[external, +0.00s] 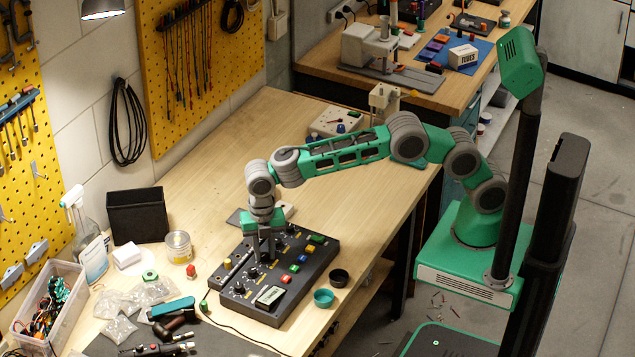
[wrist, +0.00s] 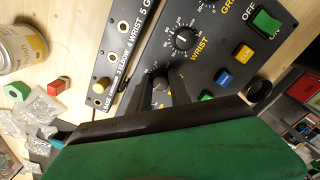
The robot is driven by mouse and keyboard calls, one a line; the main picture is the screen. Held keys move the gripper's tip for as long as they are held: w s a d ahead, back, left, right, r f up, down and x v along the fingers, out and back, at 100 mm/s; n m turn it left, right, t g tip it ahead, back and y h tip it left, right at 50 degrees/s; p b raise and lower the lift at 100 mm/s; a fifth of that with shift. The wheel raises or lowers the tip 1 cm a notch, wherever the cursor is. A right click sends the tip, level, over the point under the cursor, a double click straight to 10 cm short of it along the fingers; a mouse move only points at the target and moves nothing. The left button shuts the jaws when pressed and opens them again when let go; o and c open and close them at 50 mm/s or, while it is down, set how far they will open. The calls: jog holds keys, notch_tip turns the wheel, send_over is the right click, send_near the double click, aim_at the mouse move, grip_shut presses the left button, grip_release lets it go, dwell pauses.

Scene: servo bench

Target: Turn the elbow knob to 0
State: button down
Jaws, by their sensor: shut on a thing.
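A dark control box (external: 240,293) with knobs, coloured buttons and a small display lies on the bench. In the wrist view, my gripper (wrist: 161,88) points down at the panel, its two dark fingers closed around a small knob (wrist: 160,83). This knob sits beside the one labelled WRIST (wrist: 184,39), where the elbow knob would be in the row; its own label is mostly hidden by the fingers. The knob's pointer and scale reading cannot be made out. In the external view my gripper (external: 268,248) stands over the box and hides the knob.
A narrow strip (wrist: 122,47) with joint names runs along the row of knobs. A green switch (wrist: 266,20) and several coloured buttons lie on the other side. Teal (external: 323,298) and black (external: 339,277) cups stand right of the box. Bags and a can (external: 178,246) lie left.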

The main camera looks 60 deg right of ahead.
aim_at(264, 255)
jog(key=n, duration=0.5)
jog(key=shift+n, duration=0.3)
jog(key=n, duration=0.5)
jog(key=shift+w+a+r, duration=0.1)
jog(key=shift+n, duration=0.3)
jog(key=c, duration=1.2)
grip_release()
notch_tip(264, 255, up, 8)
jog(key=shift+f+b, duration=0.15)
jog(key=shift+b, duration=0.45)
